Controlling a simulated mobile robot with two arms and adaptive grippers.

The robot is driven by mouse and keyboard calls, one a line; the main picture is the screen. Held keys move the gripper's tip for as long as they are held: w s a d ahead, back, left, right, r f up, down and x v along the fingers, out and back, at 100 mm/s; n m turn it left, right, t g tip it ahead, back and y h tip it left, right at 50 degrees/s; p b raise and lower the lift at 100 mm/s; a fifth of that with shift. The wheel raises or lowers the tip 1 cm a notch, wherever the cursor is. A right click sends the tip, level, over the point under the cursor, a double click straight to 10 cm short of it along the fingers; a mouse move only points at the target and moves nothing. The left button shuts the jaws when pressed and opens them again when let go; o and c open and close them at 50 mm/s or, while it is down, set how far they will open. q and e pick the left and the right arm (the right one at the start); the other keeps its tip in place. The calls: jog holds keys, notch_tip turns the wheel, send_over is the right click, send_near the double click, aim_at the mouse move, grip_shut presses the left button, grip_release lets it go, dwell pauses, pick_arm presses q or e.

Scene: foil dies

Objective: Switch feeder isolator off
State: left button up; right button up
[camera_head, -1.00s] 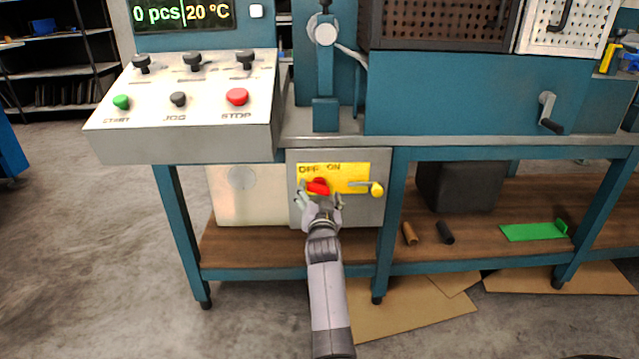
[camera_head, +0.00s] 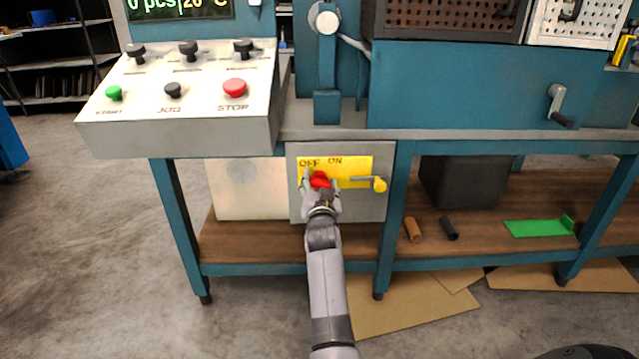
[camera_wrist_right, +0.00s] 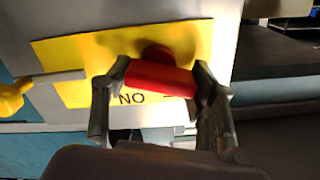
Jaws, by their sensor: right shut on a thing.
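The feeder isolator is a grey box (camera_head: 376,208) under the machine, with a yellow plate (camera_head: 347,164) marked OFF at the left and ON beside it. Its red handle (camera_head: 320,180) sits below the labels, and the handle also shows as a red bar in the right wrist view (camera_wrist_right: 160,77). My right gripper (camera_head: 321,187) is shut on the red handle, with one finger at each end of the bar in the wrist view (camera_wrist_right: 158,88). The fingers partly hide the handle in the head view, so its exact angle is unclear there. My left gripper is not in view.
A yellow-knobbed lever (camera_head: 379,184) sticks out just right of the handle. The control panel (camera_head: 190,135) overhangs at the upper left. A table leg (camera_head: 392,220) stands right of the box. The lower shelf (camera_head: 486,232) holds a dark bin and small parts.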

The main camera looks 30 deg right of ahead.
jog(key=c, duration=0.5)
jog(key=shift+o, duration=0.2)
jog(key=shift+r+n+p, duration=0.15)
jog(key=shift+n+p, duration=0.55)
jog(key=shift+n, duration=0.6)
jog(key=shift+n+p, duration=0.3)
jog(key=shift+n, duration=0.1)
jog(key=shift+a+f+n, duration=0.1)
jog(key=shift+f+n, duration=0.15)
jog(key=shift+n, duration=0.15)
jog(key=o, duration=1.2)
jog(key=shift+w, duration=0.1)
jog(key=shift+c, duration=0.2)
jog(key=shift+r, duration=0.1)
notch_tip(320, 180, up, 10)
jog(key=shift+f, duration=0.1)
